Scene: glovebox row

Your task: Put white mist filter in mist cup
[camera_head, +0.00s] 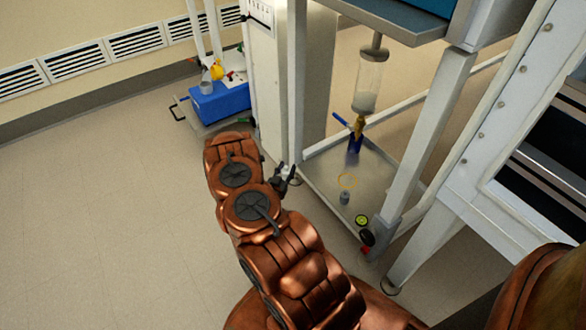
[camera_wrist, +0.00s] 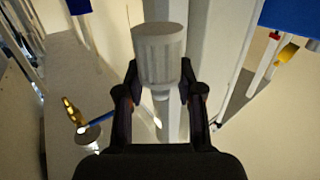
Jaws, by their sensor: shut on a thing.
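My gripper (camera_wrist: 159,85) is shut on the white mist filter (camera_wrist: 158,50), a pale ribbed cylinder with a narrower lower end. The filter stands up between the two fingers in the wrist view. In the head view my gripper (camera_head: 284,178) is beside the left edge of the low metal shelf, and the filter there is small and hard to make out. A clear cylindrical cup (camera_head: 368,82), perhaps the mist cup, hangs under the cabinet above the shelf, apart from my gripper. I cannot tell for certain that it is the mist cup.
A blue box (camera_head: 218,102) stands on a cart behind. The floor at left is clear.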

